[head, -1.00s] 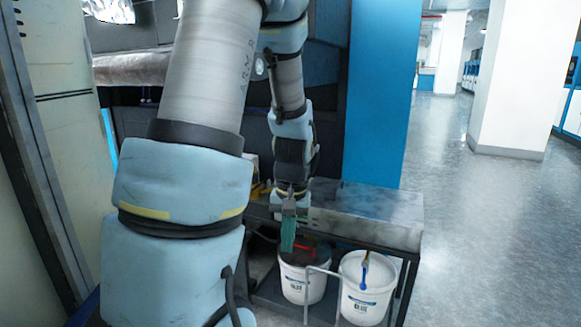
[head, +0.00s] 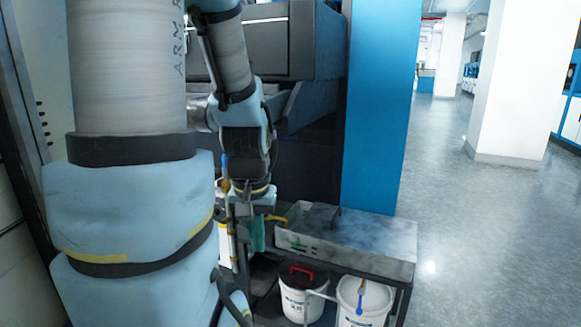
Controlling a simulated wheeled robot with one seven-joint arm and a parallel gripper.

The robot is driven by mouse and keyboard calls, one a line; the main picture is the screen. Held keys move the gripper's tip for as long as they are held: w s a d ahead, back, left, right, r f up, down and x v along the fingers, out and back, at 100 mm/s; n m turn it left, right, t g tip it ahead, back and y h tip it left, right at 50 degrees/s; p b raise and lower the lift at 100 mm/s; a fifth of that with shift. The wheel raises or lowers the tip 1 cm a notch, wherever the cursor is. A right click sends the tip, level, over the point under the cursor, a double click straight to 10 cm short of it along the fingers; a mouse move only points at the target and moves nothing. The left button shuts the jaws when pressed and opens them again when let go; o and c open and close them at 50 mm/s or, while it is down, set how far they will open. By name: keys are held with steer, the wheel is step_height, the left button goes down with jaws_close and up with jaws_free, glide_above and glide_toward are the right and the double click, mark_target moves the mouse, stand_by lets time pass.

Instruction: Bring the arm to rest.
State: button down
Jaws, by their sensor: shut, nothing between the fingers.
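My arm (head: 130,190) fills the left of the head view and bends down to my gripper (head: 257,235) at the left end of a metal bench. My gripper points down, with green-teal fingers at its tip. The fingers look closed, with nothing seen between them. My gripper is next to a grey tray (head: 305,243) on the bench; I cannot tell whether they touch.
The metal bench (head: 375,240) stands by a blue panel (head: 378,110). Two white buckets (head: 301,305) sit below, one with a red handle, the other (head: 363,307) with a blue-handled brush. A dark machine (head: 255,45) stands behind. Open floor (head: 480,240) lies right.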

step_height(320, 180, up, 18)
steer(key=p, duration=1.6)
steer(key=shift+r, duration=0.25)
steer(key=c, duration=1.6)
jaws_free()
